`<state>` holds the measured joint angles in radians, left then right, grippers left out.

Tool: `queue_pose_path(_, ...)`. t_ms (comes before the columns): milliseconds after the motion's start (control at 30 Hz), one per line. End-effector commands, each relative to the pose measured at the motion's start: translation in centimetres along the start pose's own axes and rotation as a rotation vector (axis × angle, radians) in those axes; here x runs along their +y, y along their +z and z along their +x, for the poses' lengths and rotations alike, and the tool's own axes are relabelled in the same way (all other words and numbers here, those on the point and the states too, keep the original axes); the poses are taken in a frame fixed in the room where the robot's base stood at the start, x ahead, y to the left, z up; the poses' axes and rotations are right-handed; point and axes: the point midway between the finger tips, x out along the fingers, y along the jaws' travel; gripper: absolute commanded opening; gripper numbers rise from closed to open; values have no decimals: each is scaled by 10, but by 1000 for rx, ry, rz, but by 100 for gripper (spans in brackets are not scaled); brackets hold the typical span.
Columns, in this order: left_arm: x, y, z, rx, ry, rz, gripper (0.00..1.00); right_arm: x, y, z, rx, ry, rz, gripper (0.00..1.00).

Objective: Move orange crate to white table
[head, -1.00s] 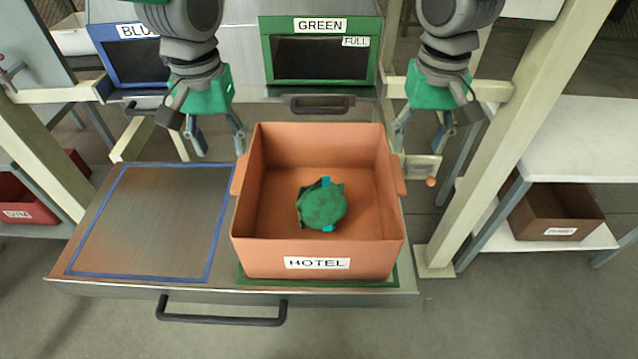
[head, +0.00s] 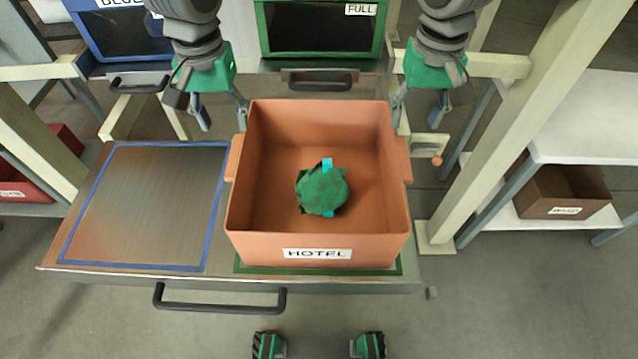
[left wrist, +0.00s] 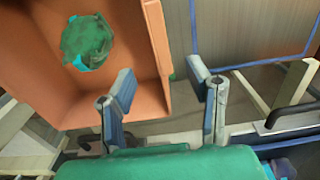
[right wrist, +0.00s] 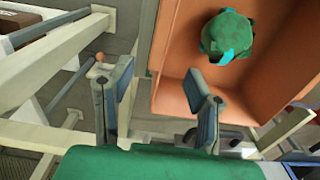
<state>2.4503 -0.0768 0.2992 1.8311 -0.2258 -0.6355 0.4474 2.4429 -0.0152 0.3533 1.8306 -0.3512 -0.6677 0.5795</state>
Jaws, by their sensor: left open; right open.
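The orange crate (head: 318,240), labelled HOTEL, sits upright on the green-outlined right part of a metal tray surface. A green bag (head: 323,190) with light blue parts lies inside it. The white table (head: 590,105) stands at the right, with a clear visible top. My left gripper (head: 222,118) is open near the crate's back left corner. In the left wrist view its fingers (left wrist: 162,85) appear on either side of the crate's edge. My right gripper (head: 420,112) is open near the back right corner. Neither gripper visibly holds the crate; finger height against the rim is unclear.
A blue-outlined empty area (head: 145,205) lies left of the crate. A beige post (head: 500,130) stands between crate and white table. A brown box (head: 562,192) sits on the table's lower shelf. Green (head: 320,35) and blue (head: 120,32) framed bins stand behind.

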Motion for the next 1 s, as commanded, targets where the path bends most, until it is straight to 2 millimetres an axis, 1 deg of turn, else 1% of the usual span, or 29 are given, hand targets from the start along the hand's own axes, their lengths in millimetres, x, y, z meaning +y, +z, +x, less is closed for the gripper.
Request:
queue_pose_path(33, 0, 1, 12, -6, -1, 0, 45, 0, 1, 12, -5, 1, -1, 45)
queue_pose_path(300, 0, 1, 64, -4, 0, 1, 45, 0, 1, 64, -3, 0, 0, 45)
queue_pose_path(400, 0, 2, 80, -3, 0, 2, 45, 0, 1, 80, -2, 0, -2, 45)
queue_pose_path(500, 0, 1, 91, -2, 0, 0, 45, 0, 1, 91, -2, 0, 0, 45)
queue_pose_path(700, 0, 1, 101, 1, 0, 0, 45, 0, 1, 101, 1, 0, -1, 45)
queue_pose_path(967, 0, 1, 102, 1, 0, 0, 45, 0, 0, 102, 1, 0, 0, 45)
queue_pose_path(1000, 0, 1, 102, 1, 0, 0, 38, 0, 0, 102, 1, 0, 0, 38)
